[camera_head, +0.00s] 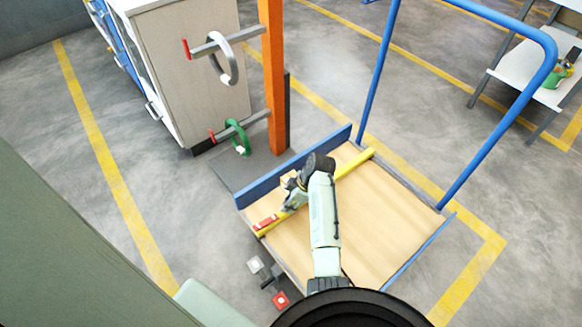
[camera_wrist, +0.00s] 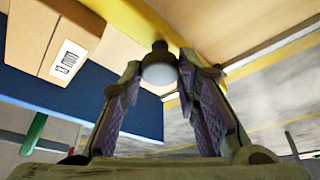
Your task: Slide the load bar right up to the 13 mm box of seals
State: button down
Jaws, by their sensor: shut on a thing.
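The yellow load bar (camera_head: 355,163) lies diagonally across the wooden deck of the blue-railed cart. It also shows at the top of the wrist view (camera_wrist: 145,18). My gripper (camera_head: 291,196) is over the bar's left half. In the wrist view my gripper (camera_wrist: 160,72) is closed on a round grey knob (camera_wrist: 159,66) at the bar. A cardboard box (camera_wrist: 38,38) with a white label (camera_wrist: 66,60) is at the left there, beside the bar. The label's print is too small to read, and I cannot tell whether bar and box touch. My arm hides most of this spot in the head view.
A blue side board (camera_head: 300,165) edges the deck (camera_head: 375,215), whose right part is bare. A red piece (camera_head: 265,222) is at the bar's left end.

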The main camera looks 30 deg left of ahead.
jog(key=c, duration=1.2)
grip_release()
jog(key=v, duration=1.2)
jog(key=shift+w, duration=0.1)
